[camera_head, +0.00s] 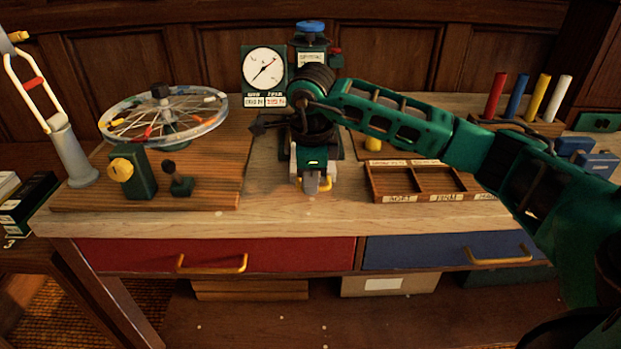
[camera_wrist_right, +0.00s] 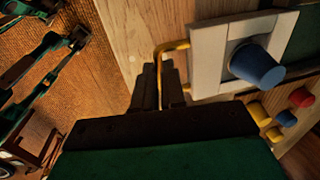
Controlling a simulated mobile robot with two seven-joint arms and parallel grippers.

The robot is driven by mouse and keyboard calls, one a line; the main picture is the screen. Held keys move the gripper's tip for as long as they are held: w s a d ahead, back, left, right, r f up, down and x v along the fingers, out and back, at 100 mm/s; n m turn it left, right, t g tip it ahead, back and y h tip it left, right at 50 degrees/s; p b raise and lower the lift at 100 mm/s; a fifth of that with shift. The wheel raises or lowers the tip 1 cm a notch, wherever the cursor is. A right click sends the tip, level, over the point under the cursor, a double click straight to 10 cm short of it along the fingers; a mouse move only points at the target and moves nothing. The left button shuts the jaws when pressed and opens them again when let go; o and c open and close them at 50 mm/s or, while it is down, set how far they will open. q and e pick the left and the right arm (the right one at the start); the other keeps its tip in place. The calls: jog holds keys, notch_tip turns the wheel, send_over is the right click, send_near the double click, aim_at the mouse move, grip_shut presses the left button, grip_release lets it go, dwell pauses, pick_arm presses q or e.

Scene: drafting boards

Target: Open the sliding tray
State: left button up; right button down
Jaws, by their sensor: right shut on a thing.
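The sliding tray (camera_head: 296,167) is a small pale tray low at the front of the dark green machine (camera_head: 309,54) in the middle of the bench. In the right wrist view the tray (camera_wrist_right: 207,62) has a pale frame and a blue knob-like piece (camera_wrist_right: 257,65) on it. Its yellow handle (camera_head: 326,184) also shows in the wrist view (camera_wrist_right: 172,46). My right gripper (camera_wrist_right: 161,78) is shut on this handle, its fingers pointing at the tray's front. In the head view my right arm hides much of the machine. My left gripper is not in view.
A wheel (camera_head: 163,117) on a wooden board stands left. A compartment box (camera_head: 420,186) is right of the tray. Coloured rods (camera_head: 520,97) stand at the back right. The red drawer (camera_head: 130,254) and blue drawer (camera_head: 425,251) are below. The bench front (camera_head: 270,219) is clear.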

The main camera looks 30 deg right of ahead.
jog(key=c, duration=1.2)
grip_release()
notch_tip(320, 180, up, 13)
jog(key=s+a, duration=0.1)
jog(key=s, duration=0.1)
jog(key=shift+p, duration=0.4)
jog(key=shift+f, duration=0.1)
